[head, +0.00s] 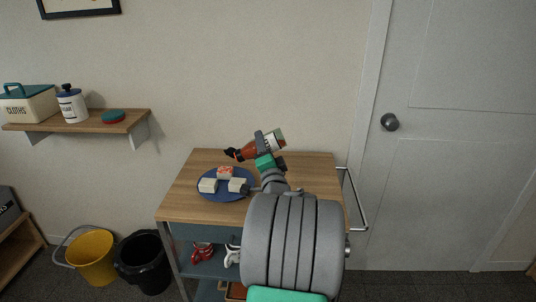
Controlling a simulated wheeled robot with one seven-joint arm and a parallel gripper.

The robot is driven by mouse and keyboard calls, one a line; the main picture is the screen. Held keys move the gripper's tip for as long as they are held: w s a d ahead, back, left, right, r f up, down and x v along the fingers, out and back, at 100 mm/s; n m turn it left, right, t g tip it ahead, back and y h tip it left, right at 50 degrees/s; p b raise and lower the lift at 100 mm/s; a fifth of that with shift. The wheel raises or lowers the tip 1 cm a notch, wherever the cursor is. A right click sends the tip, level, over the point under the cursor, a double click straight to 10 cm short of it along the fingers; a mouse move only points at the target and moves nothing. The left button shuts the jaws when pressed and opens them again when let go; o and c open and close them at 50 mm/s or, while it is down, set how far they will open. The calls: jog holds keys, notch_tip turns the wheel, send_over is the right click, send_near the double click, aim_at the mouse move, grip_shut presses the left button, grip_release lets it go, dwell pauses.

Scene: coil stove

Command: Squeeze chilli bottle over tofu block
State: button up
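My gripper (264,144) is shut around the chilli bottle (247,152), a red-brown bottle with a pale label. It holds the bottle tilted above the cart top, with the dark nozzle end pointing left and slightly down. Below and to the left, a dark blue plate (224,198) carries three white tofu blocks. The back tofu block (225,173) has red on its top. The front left block (207,186) and front right block (237,185) look plain white. The nozzle is above the back block in the picture. My arm hides part of the plate's right side.
The plate stands on a wooden-topped cart (187,207) with a side rail (355,200) at right. Red and white items sit on its lower shelf. A wall shelf (92,122), yellow bucket (92,262) and black bin (143,265) are at left. A door (450,150) is at right.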

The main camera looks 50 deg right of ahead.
aim_at(253, 141)
jog(key=n+b, duration=0.1)
jog(key=w+a+r+n+y+b, duration=0.1)
jog(key=n, duration=0.1)
jog(key=n+b, duration=0.1)
jog(key=n, duration=0.1)
jog(key=shift+w+a+r, duration=0.3)
jog(key=shift+a, duration=0.1)
jog(key=shift+w+a+r+n+y+b, duration=0.3)
jog(key=shift+r+n+y+b, duration=0.15)
jog(key=shift+n, duration=0.45)
